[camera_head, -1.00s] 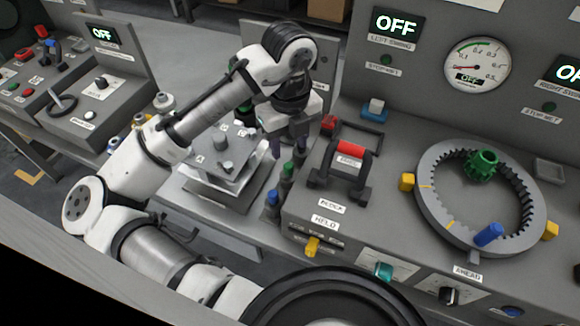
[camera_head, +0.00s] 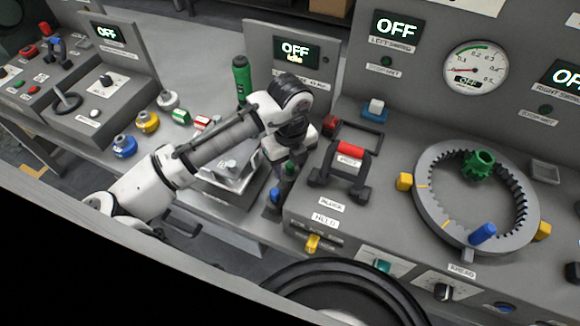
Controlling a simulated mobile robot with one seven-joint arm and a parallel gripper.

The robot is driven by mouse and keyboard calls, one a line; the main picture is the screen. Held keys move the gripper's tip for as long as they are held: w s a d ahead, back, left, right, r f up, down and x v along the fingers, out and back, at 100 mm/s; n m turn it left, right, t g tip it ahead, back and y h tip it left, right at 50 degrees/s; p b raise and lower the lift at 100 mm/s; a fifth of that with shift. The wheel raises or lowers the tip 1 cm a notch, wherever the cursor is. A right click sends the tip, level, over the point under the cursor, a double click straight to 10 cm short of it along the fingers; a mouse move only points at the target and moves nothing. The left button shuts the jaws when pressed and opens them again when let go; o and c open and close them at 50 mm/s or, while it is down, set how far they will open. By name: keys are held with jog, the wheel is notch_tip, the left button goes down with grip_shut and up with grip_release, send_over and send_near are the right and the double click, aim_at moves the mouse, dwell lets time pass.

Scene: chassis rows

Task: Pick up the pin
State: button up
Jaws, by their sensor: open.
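A small rack in the middle of the view holds upright coloured pins: a blue pin (camera_head: 275,196) at the front and a green pin (camera_head: 290,168) behind it. I cannot tell which one is the task's pin. My gripper (camera_head: 279,176) is open and points down right at these pins, partly covering the rack. I cannot tell whether a finger touches a pin. To its left is a raised metal plate (camera_head: 235,175) with small upright posts, partly hidden by my arm.
A toothed ring (camera_head: 425,205) with a green gear (camera_head: 479,163) lies farther right. A tall green-handled tool (camera_head: 241,78) and several coloured knobs, including a blue one (camera_head: 124,147), are behind and left of my arm.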

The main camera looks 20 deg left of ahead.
grip_shut()
jog(key=shift+r, duration=0.1)
